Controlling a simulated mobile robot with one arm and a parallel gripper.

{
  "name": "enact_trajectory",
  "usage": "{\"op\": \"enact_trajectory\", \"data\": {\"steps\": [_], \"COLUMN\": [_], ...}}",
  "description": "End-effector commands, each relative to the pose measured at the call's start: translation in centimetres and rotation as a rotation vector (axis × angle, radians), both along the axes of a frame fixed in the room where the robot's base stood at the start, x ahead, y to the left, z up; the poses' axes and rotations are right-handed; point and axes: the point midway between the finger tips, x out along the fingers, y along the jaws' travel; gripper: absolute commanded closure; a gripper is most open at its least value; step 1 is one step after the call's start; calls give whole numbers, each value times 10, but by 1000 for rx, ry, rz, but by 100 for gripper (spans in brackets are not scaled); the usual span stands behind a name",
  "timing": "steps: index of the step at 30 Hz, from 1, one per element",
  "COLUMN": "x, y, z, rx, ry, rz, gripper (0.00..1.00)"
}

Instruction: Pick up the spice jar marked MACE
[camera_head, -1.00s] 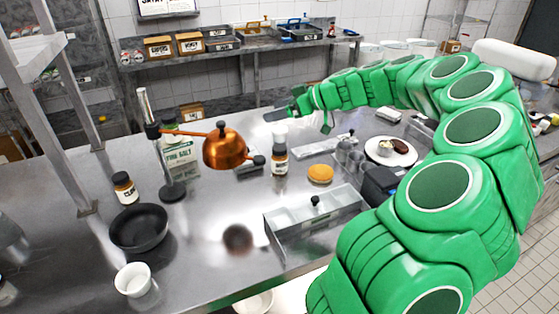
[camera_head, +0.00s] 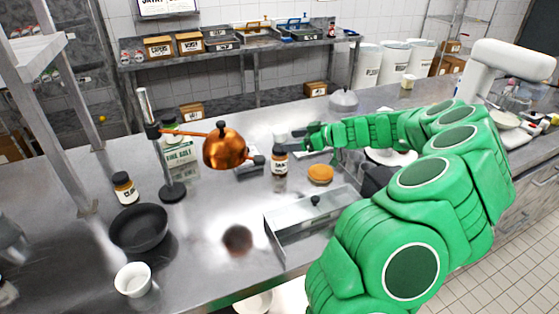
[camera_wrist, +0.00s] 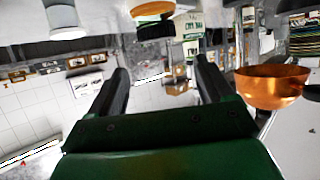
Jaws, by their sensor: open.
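Another dark-lidded jar (camera_head: 125,189) stands at the left.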

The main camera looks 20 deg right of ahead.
Motion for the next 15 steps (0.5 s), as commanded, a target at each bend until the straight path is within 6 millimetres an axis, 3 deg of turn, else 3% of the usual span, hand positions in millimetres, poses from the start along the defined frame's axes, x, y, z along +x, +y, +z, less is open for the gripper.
{"op": "enact_trajectory", "data": {"steps": [3, 15], "x": [0, 18], "y": [1, 19], "z": [-16, -30], "rx": [2, 2], "ry": [3, 2], "rz": [1, 3], "gripper": [19, 19]}}
